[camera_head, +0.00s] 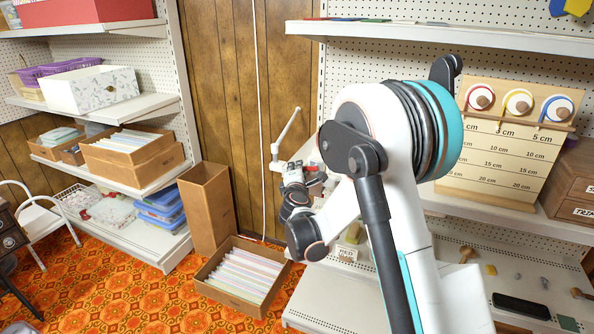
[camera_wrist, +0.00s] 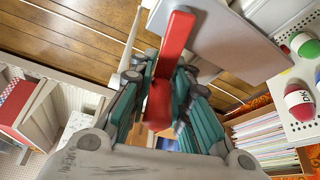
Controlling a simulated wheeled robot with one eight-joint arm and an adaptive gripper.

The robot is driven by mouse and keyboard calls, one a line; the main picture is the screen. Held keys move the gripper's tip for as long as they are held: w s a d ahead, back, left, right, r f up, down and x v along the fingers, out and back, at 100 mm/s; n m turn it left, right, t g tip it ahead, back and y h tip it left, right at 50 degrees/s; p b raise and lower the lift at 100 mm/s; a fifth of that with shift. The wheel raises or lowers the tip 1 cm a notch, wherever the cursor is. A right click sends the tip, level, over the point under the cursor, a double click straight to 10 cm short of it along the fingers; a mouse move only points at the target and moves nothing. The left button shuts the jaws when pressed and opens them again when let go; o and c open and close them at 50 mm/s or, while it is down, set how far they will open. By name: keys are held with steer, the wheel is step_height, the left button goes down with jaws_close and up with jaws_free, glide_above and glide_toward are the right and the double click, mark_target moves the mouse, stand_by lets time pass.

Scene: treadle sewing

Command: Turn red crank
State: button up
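The red crank (camera_wrist: 176,48) shows in the wrist view as a flat red arm with a wider red part lower down, between my fingers. It runs up in front of a grey panel (camera_wrist: 222,38). My gripper (camera_wrist: 164,78) has its teal-lined fingers on both sides of the red part, and they look closed against it. In the head view my gripper (camera_head: 298,172) is in front of the wood-panelled wall at the shelf's left end. Only a small bit of red shows beside it there, and my arm hides much of that area.
A white rod (camera_head: 287,130) rises beside my gripper. A shelf unit (camera_head: 450,38) stands at the right, with a spool board (camera_head: 500,145). An upright cardboard box (camera_head: 207,208) and a low box of files (camera_head: 242,277) stand on the floor. The patterned floor at front left is clear.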

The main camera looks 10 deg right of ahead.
steer(key=shift+o, duration=0.9)
steer(key=shift+s, duration=0.1)
steer(key=v, duration=0.7)
steer(key=shift+s+a, duration=0.15)
steer(key=shift+s, duration=0.25)
